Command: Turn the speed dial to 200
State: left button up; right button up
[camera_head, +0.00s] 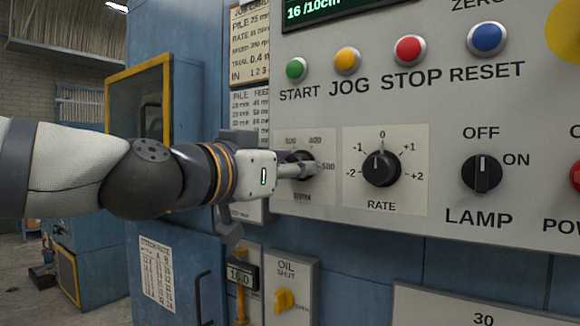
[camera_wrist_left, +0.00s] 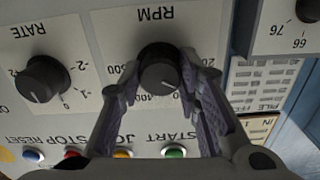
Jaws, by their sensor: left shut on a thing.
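The speed dial, a round black knob marked RPM (camera_head: 302,156), sits on the grey panel and is partly hidden by my left gripper (camera_head: 298,168) in the head view. In the left wrist view, which is upside down, the dial (camera_wrist_left: 158,72) stands between the two fingers of my left gripper (camera_wrist_left: 162,65), which are shut on its sides. Scale numbers 200, 400 and 500 show around it, partly covered by the fingers. A pale pointer mark on the dial seems to face the 300 to 400 side; its exact reading is unclear. My right gripper is not in view.
The RATE dial (camera_head: 382,169) is close to the right, with the LAMP switch (camera_head: 482,174) farther right. Green START (camera_head: 296,69), yellow JOG (camera_head: 347,60), red STOP (camera_head: 409,49) and blue RESET (camera_head: 487,38) buttons are above. A yellow oil valve (camera_head: 285,300) is below.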

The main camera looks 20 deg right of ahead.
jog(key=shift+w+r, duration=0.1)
pick_arm(q)
jog(key=shift+r+n+p, duration=0.1)
jog(key=shift+n+p, duration=0.85)
jog(key=shift+n, duration=2.05)
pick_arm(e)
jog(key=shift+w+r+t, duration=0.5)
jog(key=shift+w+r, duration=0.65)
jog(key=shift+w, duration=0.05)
pick_arm(q)
jog(key=o, duration=1.1)
jog(key=shift+o, duration=0.2)
